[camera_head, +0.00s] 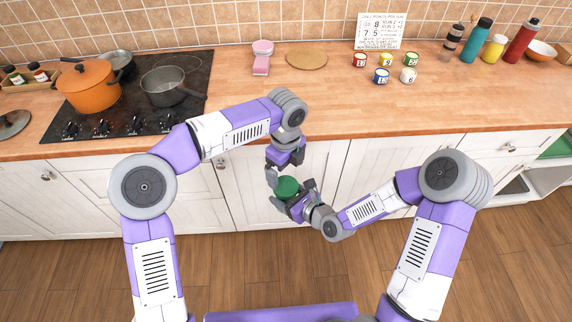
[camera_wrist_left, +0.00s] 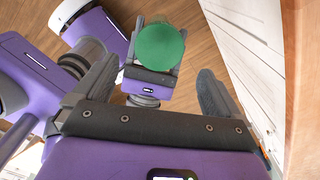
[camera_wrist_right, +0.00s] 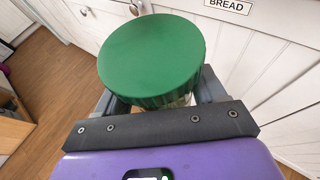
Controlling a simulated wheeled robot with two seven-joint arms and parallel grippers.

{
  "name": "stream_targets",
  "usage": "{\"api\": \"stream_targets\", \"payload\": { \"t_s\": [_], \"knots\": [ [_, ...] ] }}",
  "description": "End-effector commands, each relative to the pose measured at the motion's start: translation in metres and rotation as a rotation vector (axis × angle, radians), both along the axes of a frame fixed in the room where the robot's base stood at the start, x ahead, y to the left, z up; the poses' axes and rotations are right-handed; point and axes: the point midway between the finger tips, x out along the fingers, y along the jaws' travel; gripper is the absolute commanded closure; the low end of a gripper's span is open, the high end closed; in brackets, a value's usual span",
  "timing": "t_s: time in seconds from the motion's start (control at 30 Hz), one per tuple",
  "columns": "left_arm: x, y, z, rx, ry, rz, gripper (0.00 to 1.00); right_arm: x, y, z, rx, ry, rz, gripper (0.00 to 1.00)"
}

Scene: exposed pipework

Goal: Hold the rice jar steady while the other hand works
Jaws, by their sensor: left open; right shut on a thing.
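The rice jar shows mainly as its round green lid (camera_head: 287,186) in the head view, held in the air in front of the white cabinets. The lid (camera_wrist_right: 152,60) fills the upper middle of the right wrist view, with a little of the clear jar body below it. My right gripper (camera_head: 291,200) is shut on the jar body under the lid. My left gripper (camera_head: 271,186) is open, pointing down beside and above the jar. In the left wrist view the lid (camera_wrist_left: 160,48) lies beyond the open fingers, apart from them. The jar's contents are mostly hidden.
The wooden counter (camera_head: 330,110) lies behind the arms. It carries an orange pot (camera_head: 88,86), a grey pan (camera_head: 168,86), a pink scale-like item (camera_head: 262,57), a round board (camera_head: 306,60), several small numbered cans (camera_head: 382,76) and bottles. The floor in front of the cabinets is clear.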

Motion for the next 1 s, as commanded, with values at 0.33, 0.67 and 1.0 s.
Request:
{"api": "stream_targets", "payload": {
  "t_s": [0.33,0.67,1.0],
  "knots": [
    [0.0,0.0,-0.053,0.0,0.003,0.002,0.02,0.0,0.0,0.001,0.001,-0.002,0.0,1.0],
    [0.0,0.0,-0.068,-0.001,0.0,0.003,0.02,0.0,0.0,0.001,0.001,-0.002,0.0,1.0],
    [0.0,0.0,-0.067,-0.001,0.0,0.003,0.32,0.0,0.0,0.001,0.001,-0.002,0.0,1.0]
  ]
}}
